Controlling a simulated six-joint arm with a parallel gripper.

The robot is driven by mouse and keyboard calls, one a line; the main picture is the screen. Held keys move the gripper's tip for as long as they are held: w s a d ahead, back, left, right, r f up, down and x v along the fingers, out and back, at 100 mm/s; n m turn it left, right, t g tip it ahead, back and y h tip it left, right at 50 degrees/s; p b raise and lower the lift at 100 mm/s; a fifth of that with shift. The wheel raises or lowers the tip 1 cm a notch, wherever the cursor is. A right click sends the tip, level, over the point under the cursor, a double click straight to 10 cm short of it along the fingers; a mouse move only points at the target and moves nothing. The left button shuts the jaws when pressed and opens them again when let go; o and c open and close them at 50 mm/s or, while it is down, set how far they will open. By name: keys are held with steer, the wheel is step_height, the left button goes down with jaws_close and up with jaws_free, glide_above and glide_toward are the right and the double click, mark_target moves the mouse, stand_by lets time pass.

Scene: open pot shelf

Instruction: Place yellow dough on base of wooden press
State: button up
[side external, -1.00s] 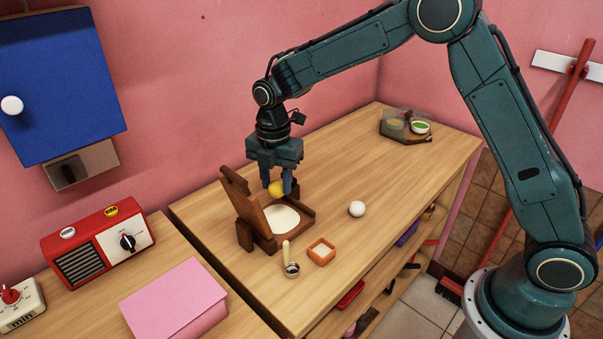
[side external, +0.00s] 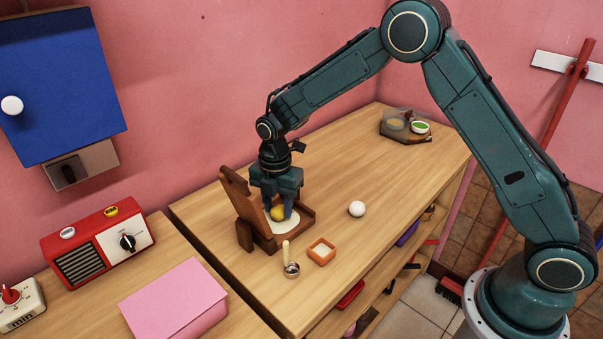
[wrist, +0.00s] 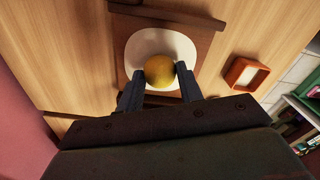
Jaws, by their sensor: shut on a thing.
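The yellow dough ball (side external: 278,213) is between the fingers of my gripper (side external: 279,214). It also shows in the wrist view (wrist: 159,71), with a finger on each side. My gripper is shut on it and points down over the base of the wooden press (side external: 264,244). A white round sheet (side external: 284,228) lies on the base, and the dough is low over it; I cannot tell whether they touch. The press lid (side external: 243,197) stands open and tilted at the left. My gripper partly hides the sheet and the back of the base.
A white ball (side external: 356,209) lies on the wooden counter right of the press. An orange square frame (side external: 321,251) and a small metal scoop (side external: 291,268) lie in front. A dark tray (side external: 405,126) with bowls stands far back. The counter's middle is clear.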

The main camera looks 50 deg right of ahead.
mark_target(278, 213)
steer(key=shift+f, duration=0.1)
steer(key=o, duration=1)
step_height(278, 213, up, 12)
steer(key=shift+r, duration=0.1)
stand_by(0.4)
stand_by(0.5)
